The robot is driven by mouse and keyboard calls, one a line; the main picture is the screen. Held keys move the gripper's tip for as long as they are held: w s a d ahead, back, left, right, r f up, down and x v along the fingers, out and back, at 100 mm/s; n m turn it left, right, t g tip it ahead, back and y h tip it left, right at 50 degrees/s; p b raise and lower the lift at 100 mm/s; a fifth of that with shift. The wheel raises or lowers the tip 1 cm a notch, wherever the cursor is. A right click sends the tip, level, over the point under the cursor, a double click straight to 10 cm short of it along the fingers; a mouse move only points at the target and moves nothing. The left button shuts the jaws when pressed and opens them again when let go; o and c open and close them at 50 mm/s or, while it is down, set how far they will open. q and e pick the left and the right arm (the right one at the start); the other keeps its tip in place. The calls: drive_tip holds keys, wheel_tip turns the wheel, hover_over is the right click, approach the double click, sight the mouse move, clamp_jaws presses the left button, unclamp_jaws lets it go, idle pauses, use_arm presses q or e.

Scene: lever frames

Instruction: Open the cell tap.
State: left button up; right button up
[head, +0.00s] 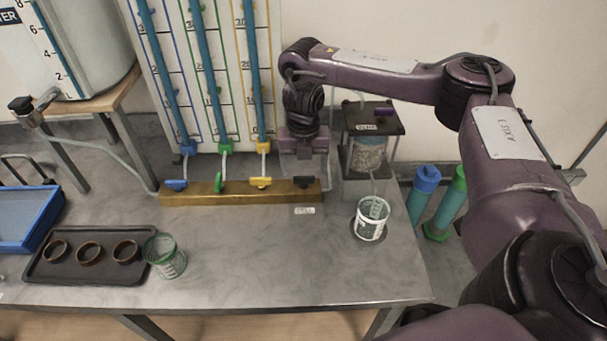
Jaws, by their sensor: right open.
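A brass manifold (240,193) lies on the metal table with a row of small tap levers. The rightmost lever, a dark one (304,182), sits above a small white label (304,210) that seems to read CELL. It appears to lie crosswise, along the manifold. My right gripper (304,172) points down just behind and above this lever, jaws open. Whether a finger touches the lever cannot be told, as the gripper hides the manifold's back there. My left gripper is not in view.
Blue (176,184) and yellow (261,182) levers lie crosswise; the green lever (218,183) stands differently. Right of my gripper is a stand with a gravel-filled vessel (368,158), a white-rimmed cup (371,220) before it. A green cup (165,256) and dark tray (85,278) are left.

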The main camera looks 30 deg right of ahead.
sight(304, 177)
drive_tip(key=f, duration=0.2)
drive_tip(key=shift+w+d+f+p, duration=0.25)
drive_tip(key=shift+d+f+p, duration=0.1)
drive_tip(key=shift+a+f, duration=0.15)
drive_tip(key=shift+f, duration=0.3)
drive_tip(key=c, duration=1)
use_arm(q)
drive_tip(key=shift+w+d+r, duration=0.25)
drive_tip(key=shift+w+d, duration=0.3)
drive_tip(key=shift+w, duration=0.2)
